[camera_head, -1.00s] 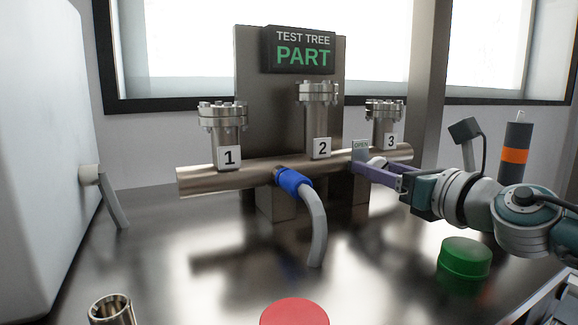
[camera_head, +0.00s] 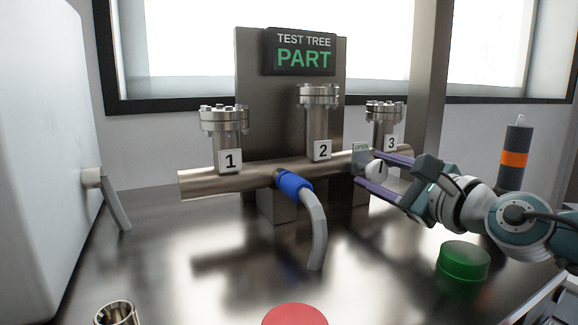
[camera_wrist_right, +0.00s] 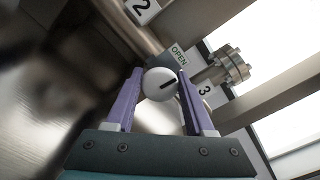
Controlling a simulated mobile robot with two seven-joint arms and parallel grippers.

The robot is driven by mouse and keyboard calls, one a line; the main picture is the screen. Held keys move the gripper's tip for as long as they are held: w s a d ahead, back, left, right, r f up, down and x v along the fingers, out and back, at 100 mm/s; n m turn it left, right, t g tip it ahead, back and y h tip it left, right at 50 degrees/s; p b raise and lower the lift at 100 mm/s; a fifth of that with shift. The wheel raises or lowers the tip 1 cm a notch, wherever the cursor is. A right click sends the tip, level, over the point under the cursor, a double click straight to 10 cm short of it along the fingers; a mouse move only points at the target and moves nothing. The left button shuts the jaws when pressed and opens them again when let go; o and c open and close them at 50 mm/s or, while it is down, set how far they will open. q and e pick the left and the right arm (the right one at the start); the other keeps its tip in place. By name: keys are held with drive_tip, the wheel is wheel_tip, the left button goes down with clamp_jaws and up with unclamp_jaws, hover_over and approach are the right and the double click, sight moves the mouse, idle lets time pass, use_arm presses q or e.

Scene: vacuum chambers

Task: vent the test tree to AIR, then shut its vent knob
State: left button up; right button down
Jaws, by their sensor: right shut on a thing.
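The test tree (camera_head: 205,182) is a horizontal metal pipe with flanged ports 1, 2 and 3. Its sign (camera_head: 303,52) reads "TEST TREE PART". The vent knob (camera_head: 376,172) is round and white with a black mark, beside a small "OPEN" label (camera_head: 361,148) near port 3. My right gripper (camera_head: 369,170) is shut on the knob, with one purple finger above it and one below. In the right wrist view the knob (camera_wrist_right: 160,84) sits between the fingertips, its black mark slanting beside the "OPEN" label (camera_wrist_right: 178,56). My left gripper is out of view.
A blue-collared grey hose (camera_head: 316,230) hangs from the pipe's front. A green button (camera_head: 463,262) and a red button (camera_head: 295,315) are on the bench. An orange-banded dark post (camera_head: 514,158) stands behind my right arm. A white chamber (camera_head: 45,150) fills the left.

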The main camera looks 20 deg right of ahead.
drive_tip(key=shift+n, duration=0.5)
drive_tip(key=shift+c, duration=1.3)
unclamp_jaws()
drive_tip(key=shift+s, duration=0.2)
drive_tip(key=s+p, duration=0.1)
drive_tip(key=s, duration=0.2)
drive_tip(key=s+p, duration=0.1)
drive_tip(key=s, duration=0.2)
drive_tip(key=s+p, duration=0.1)
drive_tip(key=s, duration=0.2)
drive_tip(key=shift+s+d, duration=0.25)
drive_tip(key=shift+d, duration=0.1)
drive_tip(key=shift+r, duration=0.1)
